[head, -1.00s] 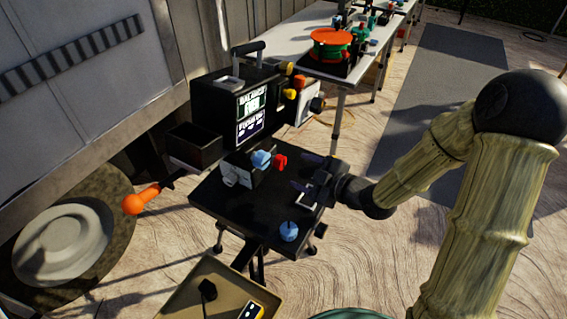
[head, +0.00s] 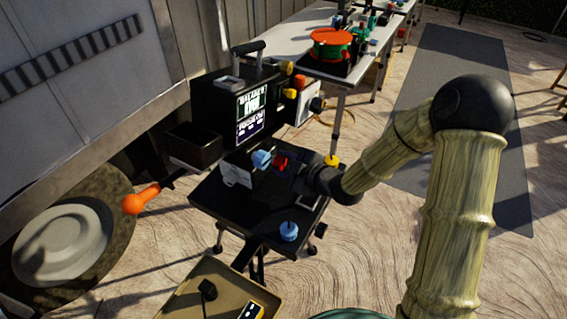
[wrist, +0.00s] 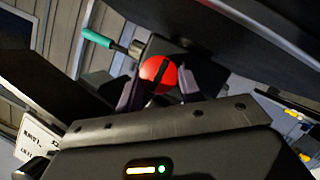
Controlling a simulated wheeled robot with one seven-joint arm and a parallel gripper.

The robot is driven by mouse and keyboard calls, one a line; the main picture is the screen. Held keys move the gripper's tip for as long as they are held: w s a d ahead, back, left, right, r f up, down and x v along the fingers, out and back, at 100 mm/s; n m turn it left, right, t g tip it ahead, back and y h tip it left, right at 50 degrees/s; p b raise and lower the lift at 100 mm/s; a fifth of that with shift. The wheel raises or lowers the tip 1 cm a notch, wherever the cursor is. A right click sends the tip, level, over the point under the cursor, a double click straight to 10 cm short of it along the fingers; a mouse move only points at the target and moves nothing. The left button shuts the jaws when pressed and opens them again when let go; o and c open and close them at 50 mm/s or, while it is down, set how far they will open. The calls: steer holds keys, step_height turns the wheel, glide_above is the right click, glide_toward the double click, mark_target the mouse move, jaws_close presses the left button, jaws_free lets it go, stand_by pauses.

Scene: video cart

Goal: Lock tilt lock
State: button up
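A red knob (head: 281,162) sits at the right side of the black head unit on the small black cart top (head: 262,214). It also shows in the wrist view (wrist: 158,73) as a round red face with a dark slot or bar across it. My gripper (head: 287,172) is just right of the knob. In the wrist view its two fingers (wrist: 160,88) are spread, one on each side of the red knob. Whether they touch it is not clear. A light-blue knob (head: 261,159) is just left of the red one. No label shows which knob is the tilt lock.
An orange-tipped handle (head: 133,204) sticks out left. A black box with a lit screen (head: 250,114) stands behind. A separate blue knob (head: 289,231) is at the cart's front right. A tan tray (head: 190,290) is in front; a white table (head: 364,64) is behind.

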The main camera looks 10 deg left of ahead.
steer(key=shift+c, duration=0.7)
